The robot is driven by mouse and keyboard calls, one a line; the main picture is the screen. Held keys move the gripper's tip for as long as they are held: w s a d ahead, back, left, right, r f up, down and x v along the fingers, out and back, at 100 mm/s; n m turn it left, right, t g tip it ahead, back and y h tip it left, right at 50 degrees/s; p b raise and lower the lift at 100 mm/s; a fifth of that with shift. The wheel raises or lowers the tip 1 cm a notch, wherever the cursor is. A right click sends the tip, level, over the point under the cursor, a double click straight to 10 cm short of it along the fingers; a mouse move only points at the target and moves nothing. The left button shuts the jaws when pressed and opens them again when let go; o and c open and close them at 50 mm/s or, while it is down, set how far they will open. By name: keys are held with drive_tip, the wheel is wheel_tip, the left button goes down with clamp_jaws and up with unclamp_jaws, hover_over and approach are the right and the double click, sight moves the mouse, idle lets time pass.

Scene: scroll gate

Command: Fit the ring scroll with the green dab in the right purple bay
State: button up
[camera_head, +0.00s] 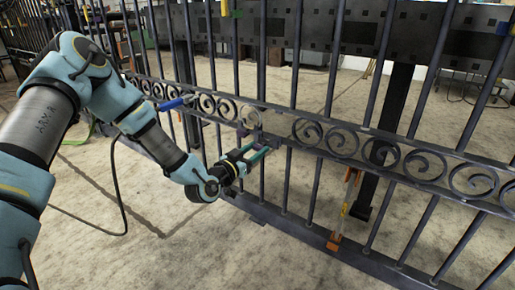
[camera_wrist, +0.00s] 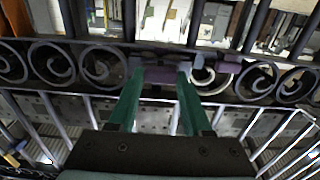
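My gripper (camera_head: 262,152) is at the scroll band of the dark iron gate. In the wrist view, its two green fingers (camera_wrist: 160,80) stand apart at the band. A purple bay part (camera_wrist: 160,76) shows between and just beyond the fingertips; I cannot tell whether they touch it. A second purple part (camera_wrist: 260,74) lies to the right. A curled scroll (camera_wrist: 213,78) shows between the right finger and that part. In the head view, purple (camera_head: 243,132) shows small beside the gripper. No green dab can be told apart from the green fingers, so I cannot identify the ring scroll.
The gate's scroll band (camera_head: 340,138) runs on to the right, with upright bars above and below. A blue-handled tool (camera_head: 176,103) is at the band left of my gripper. An orange-ended piece (camera_head: 334,242) stands at the lower rail. The floor in front is clear except for a cable.

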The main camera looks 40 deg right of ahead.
drive_tip(key=o, duration=0.4)
drive_tip(key=shift+o, duration=0.2)
drive_tip(key=p+v, duration=0.2)
drive_tip(key=v, duration=0.9)
drive_tip(key=shift+p, duration=0.35)
